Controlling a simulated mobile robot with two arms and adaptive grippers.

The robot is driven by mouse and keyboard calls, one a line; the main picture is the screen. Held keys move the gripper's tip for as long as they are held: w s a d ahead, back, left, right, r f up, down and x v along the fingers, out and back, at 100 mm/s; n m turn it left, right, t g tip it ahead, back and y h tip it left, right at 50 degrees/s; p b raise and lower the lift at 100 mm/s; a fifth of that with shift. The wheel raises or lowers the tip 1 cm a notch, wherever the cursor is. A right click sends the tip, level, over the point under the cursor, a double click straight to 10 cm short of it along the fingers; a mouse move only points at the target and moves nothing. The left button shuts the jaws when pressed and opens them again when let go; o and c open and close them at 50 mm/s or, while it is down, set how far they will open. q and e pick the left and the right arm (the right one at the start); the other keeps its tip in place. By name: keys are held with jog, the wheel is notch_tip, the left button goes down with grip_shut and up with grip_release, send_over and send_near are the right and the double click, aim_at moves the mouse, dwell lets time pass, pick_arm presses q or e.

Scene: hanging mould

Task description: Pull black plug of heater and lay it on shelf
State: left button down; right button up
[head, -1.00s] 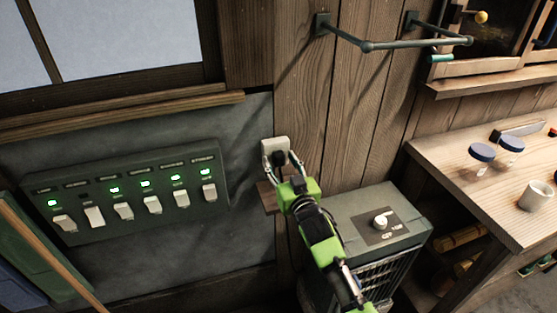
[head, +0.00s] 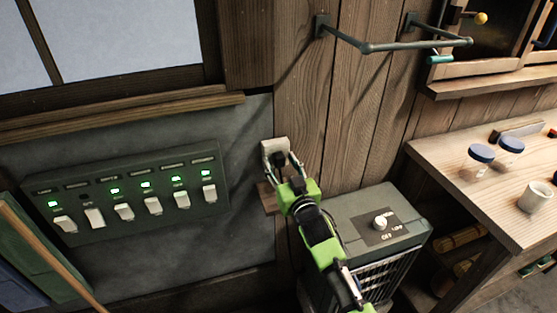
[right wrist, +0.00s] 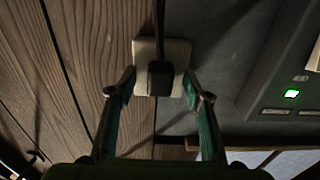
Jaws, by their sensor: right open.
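The black plug (head: 279,158) sits in a pale wall socket (head: 268,145); the right wrist view shows the plug (right wrist: 160,78) against the socket plate (right wrist: 176,50), with a dark cord crossing the plate. My right gripper (head: 276,161) is open, its fingers on either side of the plug. In the right wrist view, gaps show between the plug and both fingers (right wrist: 159,84). The small wooden shelf (head: 266,198) is just below the socket, partly hidden by my gripper. The grey-green heater (head: 415,240) stands at lower right. My left gripper is not in view.
A switch panel (head: 135,222) with several lit green lights is on the wall left of the socket. A metal rail (head: 400,45) juts out at upper right.

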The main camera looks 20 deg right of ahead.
aim_at(281, 163)
dwell(0.4)
grip_shut()
jog(key=shift+s+p, duration=0.15)
jog(key=shift+p, duration=0.2)
jog(key=shift+s+r+p, duration=0.1)
jog(key=shift+s+p, duration=0.35)
jog(key=shift+s, duration=0.35)
jog(key=shift+s+d+p, duration=0.1)
jog(key=shift+s+p, duration=1.05)
jog(key=shift+s, duration=0.95)
